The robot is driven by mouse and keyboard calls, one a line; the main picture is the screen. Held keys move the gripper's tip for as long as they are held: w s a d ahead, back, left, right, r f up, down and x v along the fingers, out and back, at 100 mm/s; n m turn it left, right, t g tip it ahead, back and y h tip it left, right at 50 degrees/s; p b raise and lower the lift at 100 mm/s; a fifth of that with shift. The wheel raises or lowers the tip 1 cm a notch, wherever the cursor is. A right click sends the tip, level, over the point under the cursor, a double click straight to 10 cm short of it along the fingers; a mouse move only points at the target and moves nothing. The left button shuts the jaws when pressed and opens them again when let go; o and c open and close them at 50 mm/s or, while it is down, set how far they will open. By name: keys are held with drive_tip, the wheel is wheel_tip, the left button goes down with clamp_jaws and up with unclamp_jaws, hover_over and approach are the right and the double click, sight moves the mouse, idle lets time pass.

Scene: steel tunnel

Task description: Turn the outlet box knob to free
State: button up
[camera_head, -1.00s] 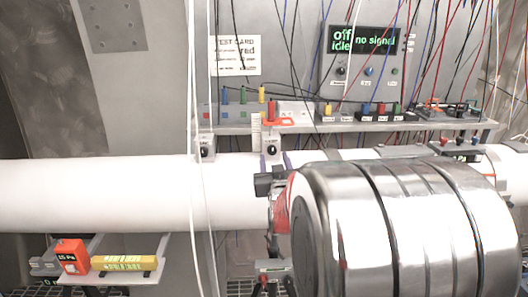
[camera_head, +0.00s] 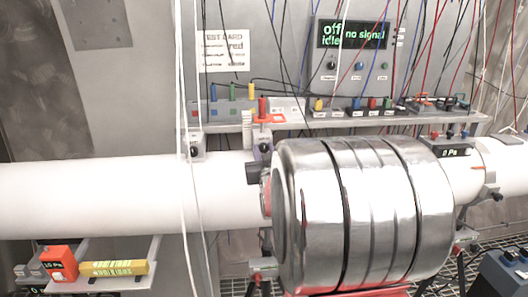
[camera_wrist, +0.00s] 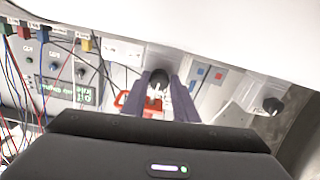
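Two small grey boxes with black knobs are mounted under the shelf, just above the white pipe: a left box (camera_head: 197,148) and a right box (camera_head: 263,147). Their labels are too small to read, so I cannot tell which is the outlet box. In the wrist view, which is upside down, my gripper (camera_wrist: 160,80) has its two fingers apart, one on each side of a black knob (camera_wrist: 157,75) with a pale mark. This appears to be the right box's knob. Contact is not clear. The other knob (camera_wrist: 272,105) shows to the right there. The gripper is not clear in the head view.
The white pipe (camera_head: 90,195) runs below the boxes. A large steel cylinder (camera_head: 375,215) stands close on the right. A red clip (camera_head: 268,117) sits just above the right box. White cables hang in front of the left box. Many wires hang at the upper right.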

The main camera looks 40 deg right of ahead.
drive_tip(key=c, duration=0.6)
drive_tip(key=shift+o, duration=0.2)
drive_tip(key=shift+a+n, duration=0.1)
drive_tip(key=shift+n, duration=0.6)
drive_tip(key=o, duration=1)
drive_tip(key=shift+o, duration=0.2)
